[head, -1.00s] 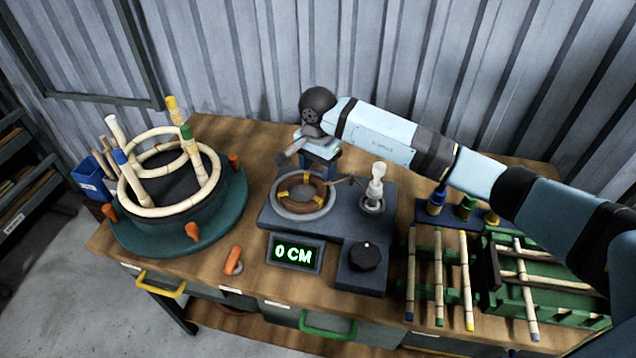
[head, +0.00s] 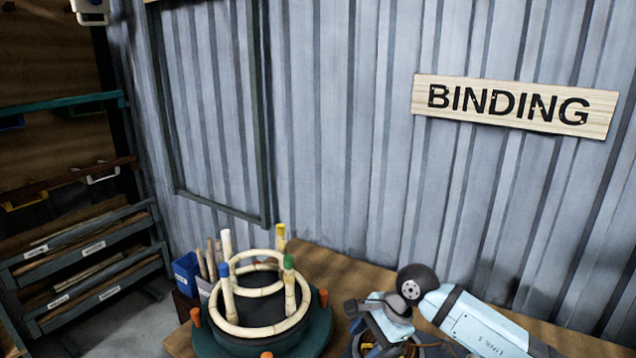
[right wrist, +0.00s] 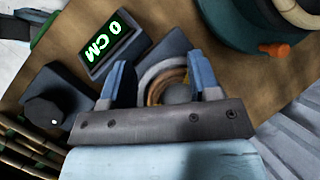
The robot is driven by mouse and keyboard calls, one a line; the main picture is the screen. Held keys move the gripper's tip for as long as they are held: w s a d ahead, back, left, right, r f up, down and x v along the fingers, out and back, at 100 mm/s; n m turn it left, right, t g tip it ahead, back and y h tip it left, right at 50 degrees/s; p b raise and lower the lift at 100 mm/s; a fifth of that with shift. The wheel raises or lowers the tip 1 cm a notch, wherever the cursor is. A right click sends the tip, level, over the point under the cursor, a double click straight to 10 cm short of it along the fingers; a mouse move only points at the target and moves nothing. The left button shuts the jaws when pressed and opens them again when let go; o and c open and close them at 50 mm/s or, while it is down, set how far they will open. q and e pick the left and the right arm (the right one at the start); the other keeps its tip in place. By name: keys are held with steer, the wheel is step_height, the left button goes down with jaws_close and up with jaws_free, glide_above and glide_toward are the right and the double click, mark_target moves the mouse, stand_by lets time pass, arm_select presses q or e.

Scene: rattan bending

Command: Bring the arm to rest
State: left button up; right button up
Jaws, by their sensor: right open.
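My right arm reaches in from the lower right in the head view. My right gripper (head: 378,328) is low in that picture, partly cut off by the bottom edge. In the right wrist view the gripper (right wrist: 160,76) has its two blue fingers apart, with nothing gripped. Behind the fingers lies a brown coil (right wrist: 156,88) in a round grey holder, partly hidden by the right finger and gripper body. My left gripper is not in view.
A rattan frame (head: 298,318) with upright posts stands on a green turntable (head: 318,335). A blue bin (head: 186,270) is behind it. A 0 CM display (right wrist: 111,42) and black knob (right wrist: 42,112) sit near the gripper. A BINDING sign (head: 515,104) hangs on the wall.

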steer(key=s+a+r+m+y, duration=0.4)
steer(key=s+a+r+y, duration=0.1)
steer(key=a+y, duration=0.35)
step_height(320, 180, up, 8)
steer(key=s+d+m+t+y, duration=0.15)
steer(key=m+t+y, duration=0.25)
steer(key=m+t, duration=0.75)
steer(key=s+d+f+m+t+h, duration=0.2)
steer(key=d+f+m+h, duration=0.2)
steer(key=d+m+h, duration=0.85)
steer(key=s+d+f+m+t+h, duration=0.25)
steer(key=d+f+m+h, duration=0.3)
steer(key=m, duration=1.45)
steer(key=s+d+f+m+g, duration=0.2)
steer(key=s+f+m+g, duration=0.35)
steer(key=s, duration=0.55)
steer(key=s+d+f+m+g, duration=0.2)
steer(key=s+f+m+g, duration=0.25)
steer(key=s+g, duration=0.4)
steer(key=w+a+f+n+t+y+p, duration=0.1)
steer(key=w+a+f+t+y+p, duration=0.1)
steer(key=a+t+p, duration=0.5)
steer(key=w+f+t+p, duration=0.1)
steer(key=w+p, duration=0.1)
steer(key=p, duration=0.2)
steer(key=shift+n+t+y, duration=0.3)
steer(key=shift+t+y, duration=0.05)
steer(key=shift+t, duration=0.05)
